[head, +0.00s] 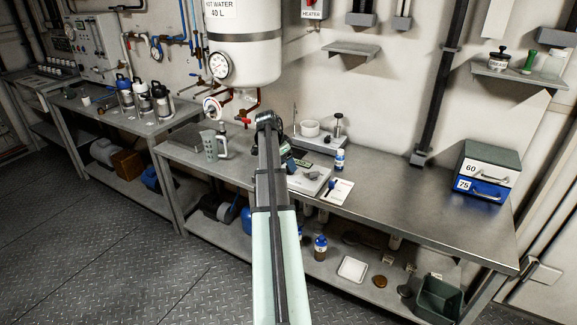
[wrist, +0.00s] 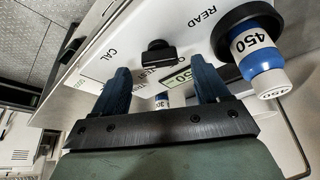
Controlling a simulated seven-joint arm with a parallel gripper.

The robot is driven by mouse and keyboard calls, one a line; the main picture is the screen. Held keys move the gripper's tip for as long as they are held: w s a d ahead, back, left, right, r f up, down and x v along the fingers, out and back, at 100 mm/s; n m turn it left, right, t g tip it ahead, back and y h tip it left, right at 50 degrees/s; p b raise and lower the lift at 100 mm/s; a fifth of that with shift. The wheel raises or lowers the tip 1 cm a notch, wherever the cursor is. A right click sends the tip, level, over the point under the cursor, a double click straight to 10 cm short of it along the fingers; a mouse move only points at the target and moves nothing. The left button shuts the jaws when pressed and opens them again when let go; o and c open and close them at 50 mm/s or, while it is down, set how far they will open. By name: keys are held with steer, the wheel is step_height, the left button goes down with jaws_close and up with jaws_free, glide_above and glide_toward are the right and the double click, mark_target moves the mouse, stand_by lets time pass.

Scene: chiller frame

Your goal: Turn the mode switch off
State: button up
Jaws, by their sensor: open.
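In the wrist view a white instrument panel (wrist: 110,45) carries a small black switch knob (wrist: 158,48), which I take to be the mode switch. Lettering around it includes CAL on the left and READ on the right; lettering nearer my fingers is partly hidden. I cannot tell which label the knob points to. My gripper (wrist: 160,74) is open, with its two dark blue fingers apart and the knob beyond the gap between them. No contact with the knob shows. In the head view my gripper (head: 269,122) is over the bench by the instrument (head: 308,179), which my arm partly hides.
A blue-and-white bottle marked 450 (wrist: 262,58) sits in a black ring beside the right finger. In the head view a small bottle (head: 339,161) stands beside the instrument. The bench's right part (head: 425,200) is clear before the drawers (head: 486,171).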

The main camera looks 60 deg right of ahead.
steer(key=shift+x, duration=1.25)
steer(key=c, duration=1.1)
steer(key=shift+o, duration=0.2)
